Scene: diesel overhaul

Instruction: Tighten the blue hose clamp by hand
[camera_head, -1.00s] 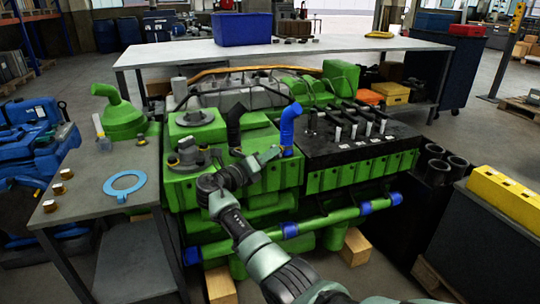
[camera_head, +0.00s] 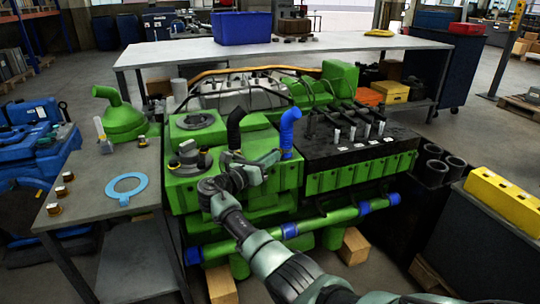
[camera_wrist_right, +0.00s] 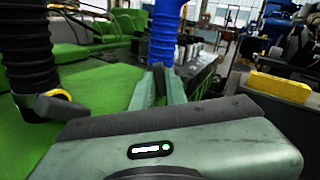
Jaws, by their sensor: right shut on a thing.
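The blue hose (camera_head: 288,130) stands upright on the green engine, right of a black hose (camera_head: 235,128). It also shows in the right wrist view (camera_wrist_right: 163,35), straight ahead of my fingers. My right gripper (camera_head: 279,154) is at the foot of the blue hose, reaching in from the left. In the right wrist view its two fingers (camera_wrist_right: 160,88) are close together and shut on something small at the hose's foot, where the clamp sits. The fingers and hose mostly hide the clamp, so its band cannot be made out. My left gripper is not in view.
The black hose stands close to my right gripper, with a dark clamp and yellowish screw (camera_wrist_right: 58,95) at its foot. A black cylinder head (camera_head: 350,145) with upright studs lies right of the blue hose. A side table (camera_head: 100,190) holds a blue ring (camera_head: 125,186) and brass fittings.

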